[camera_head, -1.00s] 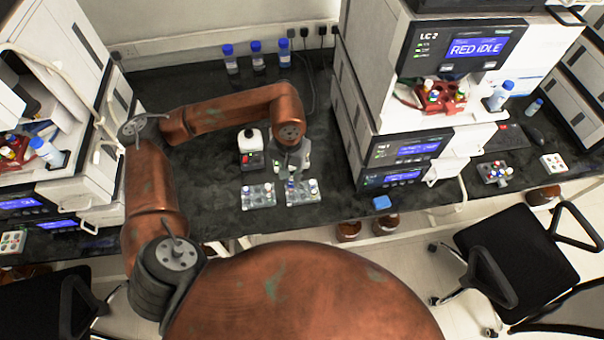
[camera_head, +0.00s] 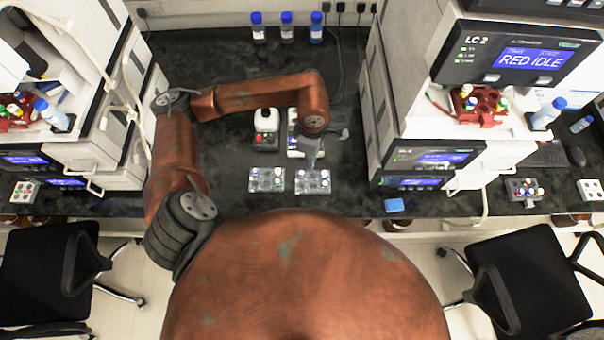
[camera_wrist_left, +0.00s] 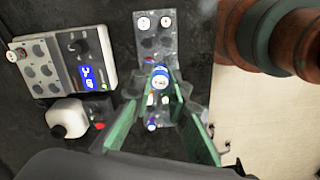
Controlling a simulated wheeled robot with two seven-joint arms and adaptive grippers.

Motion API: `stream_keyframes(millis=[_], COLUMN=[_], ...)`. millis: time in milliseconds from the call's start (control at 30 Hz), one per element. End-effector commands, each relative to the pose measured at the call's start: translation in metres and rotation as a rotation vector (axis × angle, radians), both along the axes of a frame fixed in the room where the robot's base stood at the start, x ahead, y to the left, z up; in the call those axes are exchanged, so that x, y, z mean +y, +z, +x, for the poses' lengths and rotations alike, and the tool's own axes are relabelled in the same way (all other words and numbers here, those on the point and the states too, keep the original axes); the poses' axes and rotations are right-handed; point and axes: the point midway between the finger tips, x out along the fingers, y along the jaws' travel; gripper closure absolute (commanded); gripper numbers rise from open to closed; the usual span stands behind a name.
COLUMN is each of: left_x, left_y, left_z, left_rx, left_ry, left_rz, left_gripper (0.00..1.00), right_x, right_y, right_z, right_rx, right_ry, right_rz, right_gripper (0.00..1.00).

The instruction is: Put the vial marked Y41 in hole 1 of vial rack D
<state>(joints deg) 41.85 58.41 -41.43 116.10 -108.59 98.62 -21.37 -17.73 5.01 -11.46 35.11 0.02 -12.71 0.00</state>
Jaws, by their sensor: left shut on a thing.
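My left gripper (camera_head: 312,163) is just behind and above the right-hand clear rack (camera_head: 313,188). In the left wrist view my left gripper (camera_wrist_left: 164,88) is shut on a blue-capped vial (camera_wrist_left: 160,76), whose label I cannot read. The vial's cap faces the camera and its lower part is hidden. A clear rack (camera_wrist_left: 156,47) shows beyond it with white-capped vials near its far end. Another clear rack (camera_head: 267,187) stands to the left in the head view, holding several small capped vials. Rack letters and hole numbers are too small to read. My right gripper is not in view.
A tall instrument (camera_head: 430,110) stands to the right. A blue block (camera_head: 394,205) lies near the bench edge.

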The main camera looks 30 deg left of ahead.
Motion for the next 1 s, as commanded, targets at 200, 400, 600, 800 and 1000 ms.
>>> stream_keyframes(millis=[200,400,600,800,1000], left_x=[0.004,0.008,0.012,0.015,0.016], left_y=[-0.024,-0.044,-0.064,-0.077,-0.083], left_z=[-0.007,-0.013,-0.019,-0.024,-0.026], left_rx=[0.006,0.008,0.010,0.009,0.008], left_ry=[0.543,1.046,1.539,1.915,2.084], left_rz=[0.002,0.005,0.007,0.009,0.010], left_gripper=[0.98,0.98,0.98,0.98,0.98], right_x=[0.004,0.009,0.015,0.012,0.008], right_y=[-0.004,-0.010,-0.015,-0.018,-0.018], right_z=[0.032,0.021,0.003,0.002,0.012], right_rx=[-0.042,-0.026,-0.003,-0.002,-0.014], right_ry=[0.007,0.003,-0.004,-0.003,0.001], right_rz=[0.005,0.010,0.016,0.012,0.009], right_gripper=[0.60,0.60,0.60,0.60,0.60])
